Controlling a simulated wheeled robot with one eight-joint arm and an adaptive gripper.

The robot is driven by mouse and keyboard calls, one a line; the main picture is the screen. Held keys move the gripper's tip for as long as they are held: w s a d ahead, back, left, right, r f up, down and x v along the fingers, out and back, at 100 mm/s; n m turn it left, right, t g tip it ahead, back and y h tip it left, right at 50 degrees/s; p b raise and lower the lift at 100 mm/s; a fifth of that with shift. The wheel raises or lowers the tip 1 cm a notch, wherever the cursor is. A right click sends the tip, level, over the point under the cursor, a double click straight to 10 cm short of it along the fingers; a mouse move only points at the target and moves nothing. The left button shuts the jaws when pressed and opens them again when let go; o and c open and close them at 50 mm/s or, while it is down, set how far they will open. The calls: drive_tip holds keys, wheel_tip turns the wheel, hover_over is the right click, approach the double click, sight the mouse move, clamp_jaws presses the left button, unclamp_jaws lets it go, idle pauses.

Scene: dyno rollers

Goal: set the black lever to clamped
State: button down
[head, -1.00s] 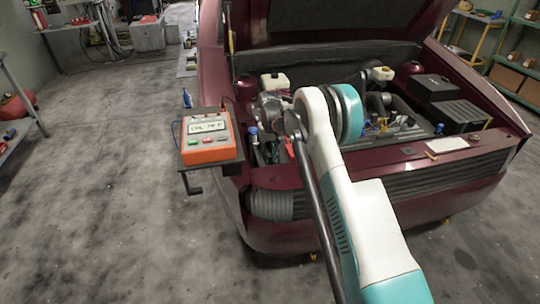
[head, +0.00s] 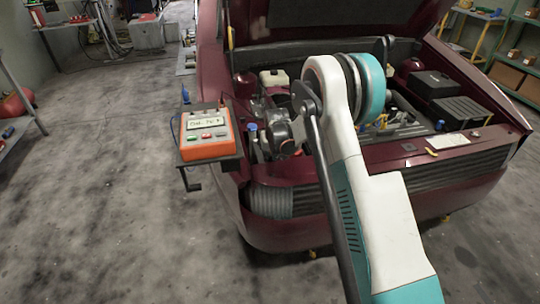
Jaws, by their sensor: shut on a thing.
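A black crank-like lever (head: 192,182) hangs under the tray that carries the orange tester (head: 207,134), at the car's front left corner. I cannot read from this view whether it stands at clamped. My gripper (head: 273,143) is over the front left of the engine bay, to the right of the tester and apart from that lever.
The dark red car (head: 300,225) stands with its hood open. A blue-capped part (head: 251,127) is close left of my wrist. Black boxes (head: 432,87) sit at the bay's right. The floor (head: 100,190) left of the car is clear.

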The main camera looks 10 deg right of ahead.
drive_tip(key=c, duration=1.5)
unclamp_jaws()
drive_tip(key=v, duration=1.2)
